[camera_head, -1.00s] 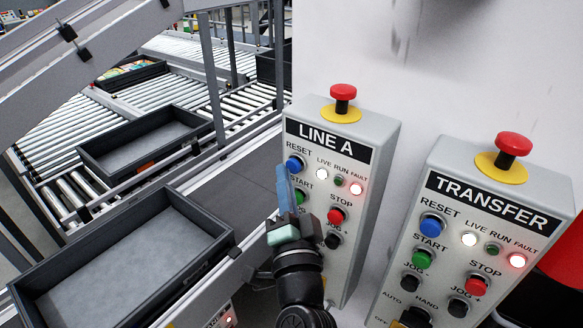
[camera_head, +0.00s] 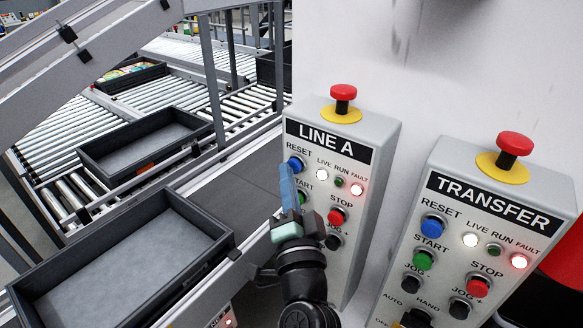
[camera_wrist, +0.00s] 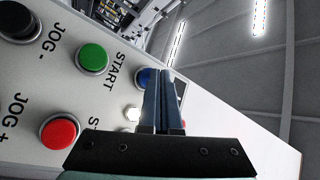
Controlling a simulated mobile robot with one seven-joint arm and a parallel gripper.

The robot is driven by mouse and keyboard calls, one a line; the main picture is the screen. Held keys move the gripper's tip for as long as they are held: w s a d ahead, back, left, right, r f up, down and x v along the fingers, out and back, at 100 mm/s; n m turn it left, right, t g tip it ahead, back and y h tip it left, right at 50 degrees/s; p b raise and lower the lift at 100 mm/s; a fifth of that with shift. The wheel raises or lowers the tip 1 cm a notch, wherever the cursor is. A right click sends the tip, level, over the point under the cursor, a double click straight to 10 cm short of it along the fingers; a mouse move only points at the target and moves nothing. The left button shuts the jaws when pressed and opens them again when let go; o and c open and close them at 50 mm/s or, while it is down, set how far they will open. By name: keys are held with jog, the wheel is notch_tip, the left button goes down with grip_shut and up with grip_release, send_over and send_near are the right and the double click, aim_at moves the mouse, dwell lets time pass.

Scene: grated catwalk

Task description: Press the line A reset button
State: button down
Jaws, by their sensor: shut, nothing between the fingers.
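The LINE A box (camera_head: 352,130) stands at the centre of the head view. Its blue reset button (camera_head: 294,163) is at the upper left of its face, under the RESET label. My gripper (camera_head: 287,172) is shut and empty, its blue fingertips just below the reset button in the picture. I cannot tell whether they touch it. In the wrist view the reset button (camera_wrist: 146,77) shows partly behind the shut fingers (camera_wrist: 166,85). The green start button (camera_head: 302,198) is partly hidden by the fingers.
The TRANSFER box (camera_head: 480,215) with a similar blue button (camera_head: 432,225) stands to the right. A red emergency stop (camera_head: 343,92) tops the LINE A box. The red stop button (camera_head: 337,215) is right of my fingers. Conveyors with dark trays (camera_head: 222,240) lie left.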

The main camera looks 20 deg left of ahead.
jog(key=shift+w+d, duration=0.2)
jog(key=shift+w, duration=0.25)
dwell(0.5)
jog(key=shift+s, duration=0.1)
jog(key=shift+s+a, duration=0.2)
jog(key=shift+s, duration=0.35)
jog(key=shift+s+a, duration=0.2)
jog(key=shift+s, duration=0.35)
jog(key=s, duration=0.1)
jog(key=s+a+p, duration=0.1)
jog(key=s, duration=0.2)
jog(key=shift+s+a+p, duration=0.3)
jog(key=shift+s+a, duration=0.05)
jog(key=shift+a, duration=0.05)
dwell(0.3)
